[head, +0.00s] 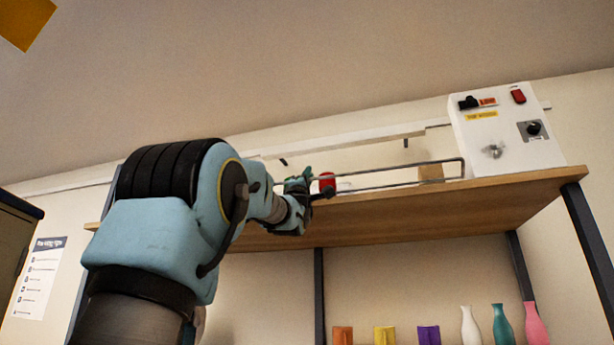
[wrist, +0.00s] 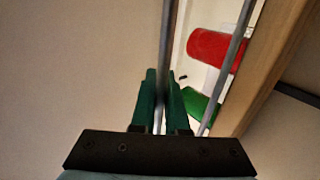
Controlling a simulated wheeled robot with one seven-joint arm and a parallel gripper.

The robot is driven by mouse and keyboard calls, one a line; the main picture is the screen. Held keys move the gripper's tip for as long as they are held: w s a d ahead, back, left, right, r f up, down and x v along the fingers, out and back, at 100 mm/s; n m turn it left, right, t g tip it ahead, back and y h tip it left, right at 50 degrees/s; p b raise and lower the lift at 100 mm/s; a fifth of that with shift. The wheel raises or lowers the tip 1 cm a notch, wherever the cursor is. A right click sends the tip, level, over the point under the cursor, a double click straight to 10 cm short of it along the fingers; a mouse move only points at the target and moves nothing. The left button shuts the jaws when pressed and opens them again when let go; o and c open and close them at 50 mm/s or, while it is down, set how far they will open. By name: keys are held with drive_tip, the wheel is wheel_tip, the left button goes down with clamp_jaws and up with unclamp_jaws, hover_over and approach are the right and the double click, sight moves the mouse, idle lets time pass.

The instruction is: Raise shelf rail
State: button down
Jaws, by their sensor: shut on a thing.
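The shelf rail (head: 463,168) is a thin grey metal loop with two parallel bars along the front of the wooden shelf (head: 430,202). It stands above the board's front edge. My gripper (head: 303,183) is at the rail's left part in the head view, partly hiding it. In the wrist view, one rail bar (wrist: 170,35) runs between the fingers of my gripper (wrist: 164,85), which are shut on it. The other bar (wrist: 236,45) passes to the right, nearer the shelf board.
A red cylinder (wrist: 211,50) and a green one (wrist: 198,106) lie behind the rail. A white control box (head: 505,135) with a red switch stands at the shelf's right end. Several coloured vases (head: 503,325) stand below. Dark posts (head: 590,240) hold the shelf.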

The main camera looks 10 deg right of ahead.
drive_tip(key=w+g+y+p, duration=0.1)
drive_tip(key=p, duration=0.1)
drive_tip(key=d+r+g+y+p, duration=0.1)
drive_tip(key=g+p, duration=0.1)
drive_tip(key=p, duration=0.1)
drive_tip(key=shift+w, duration=0.4)
drive_tip(key=shift+g+p, duration=0.3)
drive_tip(key=c, duration=0.9)
unclamp_jaws()
drive_tip(key=shift+f, duration=0.1)
drive_tip(key=shift+b+v, duration=2.8)
drive_tip(key=shift+v, duration=2.55)
